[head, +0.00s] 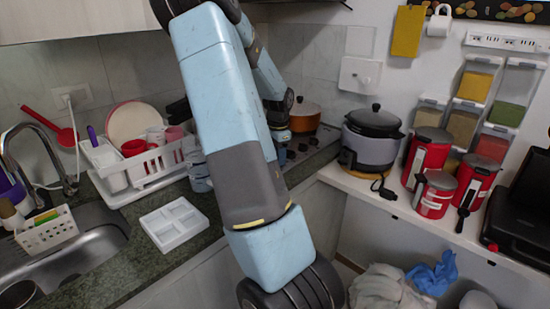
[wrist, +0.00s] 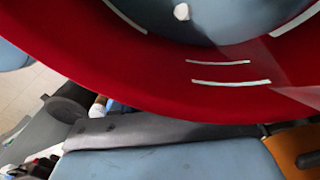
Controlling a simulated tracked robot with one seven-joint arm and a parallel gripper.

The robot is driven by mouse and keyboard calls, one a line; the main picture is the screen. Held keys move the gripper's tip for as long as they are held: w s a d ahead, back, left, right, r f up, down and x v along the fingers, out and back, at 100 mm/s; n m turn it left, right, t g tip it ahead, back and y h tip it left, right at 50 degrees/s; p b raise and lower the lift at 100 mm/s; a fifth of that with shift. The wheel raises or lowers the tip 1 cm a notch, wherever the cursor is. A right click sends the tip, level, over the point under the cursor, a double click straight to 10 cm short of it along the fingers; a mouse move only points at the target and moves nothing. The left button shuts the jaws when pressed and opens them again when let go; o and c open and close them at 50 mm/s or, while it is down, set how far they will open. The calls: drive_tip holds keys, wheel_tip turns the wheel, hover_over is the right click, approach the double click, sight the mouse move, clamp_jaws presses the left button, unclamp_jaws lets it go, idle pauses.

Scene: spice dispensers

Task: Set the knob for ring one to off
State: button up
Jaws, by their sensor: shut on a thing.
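The stove top (head: 322,138) is at the counter's back corner, partly hidden behind my arm. Small dark knobs (head: 302,147) show along its near side. Which knob belongs to ring one cannot be read. My gripper (head: 281,137) points down at the left end of the knob row, shut on what appears to be a stove knob. The fingertips and the held knob are too small and covered to make out. In the wrist view a red curved band (wrist: 150,80) with white dashes fills the top; I cannot tell what it is.
An orange pot (head: 305,115) stands on the stove just behind my gripper. A dish rack (head: 145,165) and a white tray (head: 174,222) are on the left counter. A rice cooker (head: 372,140) and red canisters (head: 428,155) stand on the right shelf.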

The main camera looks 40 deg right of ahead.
drive_tip(key=shift+n, duration=0.5)
drive_tip(key=shift+a, duration=0.15)
drive_tip(key=o, duration=1)
drive_tip(key=shift+r, duration=0.15)
wheel_tip(320, 180, up, 13)
drive_tip(key=shift+r, duration=0.2)
idle(0.3)
